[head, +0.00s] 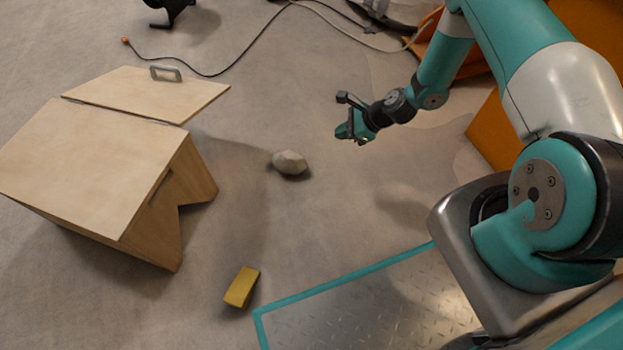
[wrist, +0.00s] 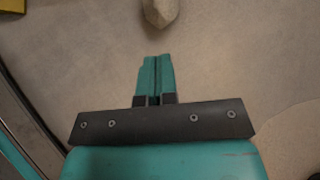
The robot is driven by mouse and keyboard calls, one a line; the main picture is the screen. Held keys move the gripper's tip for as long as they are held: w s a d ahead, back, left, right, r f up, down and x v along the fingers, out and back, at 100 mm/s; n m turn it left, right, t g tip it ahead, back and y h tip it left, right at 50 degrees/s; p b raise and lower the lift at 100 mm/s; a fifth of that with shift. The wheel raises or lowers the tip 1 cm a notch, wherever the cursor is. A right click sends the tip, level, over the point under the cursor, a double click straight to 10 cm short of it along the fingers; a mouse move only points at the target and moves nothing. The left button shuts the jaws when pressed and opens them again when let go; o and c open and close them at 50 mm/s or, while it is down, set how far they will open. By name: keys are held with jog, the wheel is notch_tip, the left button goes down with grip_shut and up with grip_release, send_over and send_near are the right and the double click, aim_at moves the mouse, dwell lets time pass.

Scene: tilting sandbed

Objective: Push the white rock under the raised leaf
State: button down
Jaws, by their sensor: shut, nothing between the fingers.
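The white rock (head: 290,162) lies on the sandy floor in the head view, right of the wooden table. Part of it shows at the top edge of the wrist view (wrist: 160,12), ahead of my fingertips. The raised leaf (head: 147,92) is a pale wooden panel with a grey handle, at the far side of the table (head: 75,165). My gripper (head: 350,130) is shut and empty. It is to the right of the rock and a little farther back, apart from it. In the wrist view its teal fingers (wrist: 155,75) are together.
A yellow block (head: 242,287) lies on the floor near the front, left of the teal-edged metal plate (head: 370,305). A dark cable (head: 215,74) runs across the back floor. Orange panels (head: 490,130) stand at the right. Floor between rock and table is clear.

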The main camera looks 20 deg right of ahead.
aim_at(306, 164)
notch_tip(306, 164, down, 10)
jog(key=s+d+m+b, duration=0.1)
jog(key=s+m+b, duration=0.1)
jog(key=m+b, duration=0.1)
jog(key=shift+t, duration=0.4)
jog(key=b+x, duration=0.2)
jog(key=x, duration=0.1)
jog(key=b+x, duration=0.2)
jog(key=x, duration=0.1)
jog(key=b+x, duration=0.2)
jog(key=x, duration=0.2)
jog(key=shift+d+f, duration=0.2)
jog(key=shift+f, duration=0.15)
jog(key=shift+w+a+r+b, duration=0.2)
jog(key=shift+w+a+b, duration=0.6)
jog(key=shift+a, duration=0.2)
jog(key=shift+w+a+r, duration=0.2)
jog(key=shift+w+a, duration=0.2)
jog(key=shift+a, duration=0.15)
